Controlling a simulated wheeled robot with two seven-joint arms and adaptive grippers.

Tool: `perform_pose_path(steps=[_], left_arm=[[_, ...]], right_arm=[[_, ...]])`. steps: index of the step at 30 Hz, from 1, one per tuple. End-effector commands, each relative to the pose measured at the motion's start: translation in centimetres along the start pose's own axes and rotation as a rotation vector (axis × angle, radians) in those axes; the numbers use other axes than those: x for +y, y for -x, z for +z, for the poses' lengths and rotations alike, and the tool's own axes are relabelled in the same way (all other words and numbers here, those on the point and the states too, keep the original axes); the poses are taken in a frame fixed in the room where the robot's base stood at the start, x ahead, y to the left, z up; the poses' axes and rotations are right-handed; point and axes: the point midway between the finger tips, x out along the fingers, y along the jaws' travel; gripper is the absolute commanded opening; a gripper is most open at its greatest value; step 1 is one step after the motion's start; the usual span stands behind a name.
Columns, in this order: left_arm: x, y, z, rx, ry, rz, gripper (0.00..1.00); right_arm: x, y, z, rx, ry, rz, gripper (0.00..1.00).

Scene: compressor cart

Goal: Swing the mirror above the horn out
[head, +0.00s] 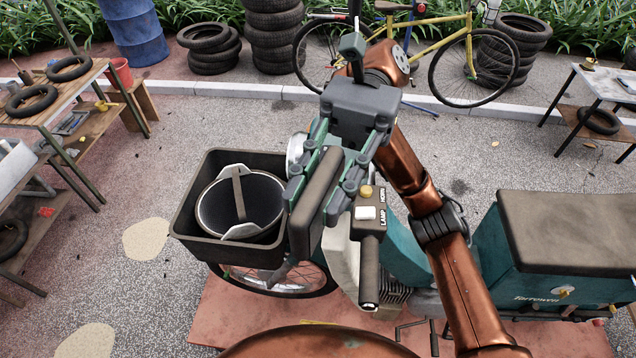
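The mirror (318,195) is a dark, rounded slab, seen nearly edge-on above the left end of the moped's handlebar. My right gripper (314,206) reaches down over it from above. Its two fingers lie along opposite sides of the mirror, which fills the gap between them, so it looks shut on the mirror. The switch block on the handlebar carries a yellow horn button (366,191) marked HORN and a white lamp switch (365,213) marked LAMP. The mirror's stem is hidden behind the gripper and switch block. My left gripper is not in view.
A dark front basket (190,222) holding a bucket (222,205) is close left of the mirror. The handlebar grip (369,275) lies just below, and the moped's seat box (560,235) stands right. Workbenches flank the paved yard; tyres and a yellow bicycle (440,40) stand behind.

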Motion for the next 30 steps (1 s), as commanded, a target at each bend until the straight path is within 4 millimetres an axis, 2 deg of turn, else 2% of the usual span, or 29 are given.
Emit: perform_pose_path(steps=[4,14,17,30], left_arm=[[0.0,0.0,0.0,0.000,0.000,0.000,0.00],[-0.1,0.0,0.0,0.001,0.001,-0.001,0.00],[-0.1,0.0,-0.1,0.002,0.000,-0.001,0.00],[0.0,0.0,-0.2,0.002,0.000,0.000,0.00]], right_arm=[[0.0,0.0,0.0,0.000,0.000,-0.001,0.33],[-0.1,0.4,0.0,-0.001,-0.001,-0.002,0.33],[-0.1,1.5,0.0,-0.001,-0.001,-0.003,0.33],[-0.1,10.0,0.1,-0.002,-0.001,-0.004,0.33]])
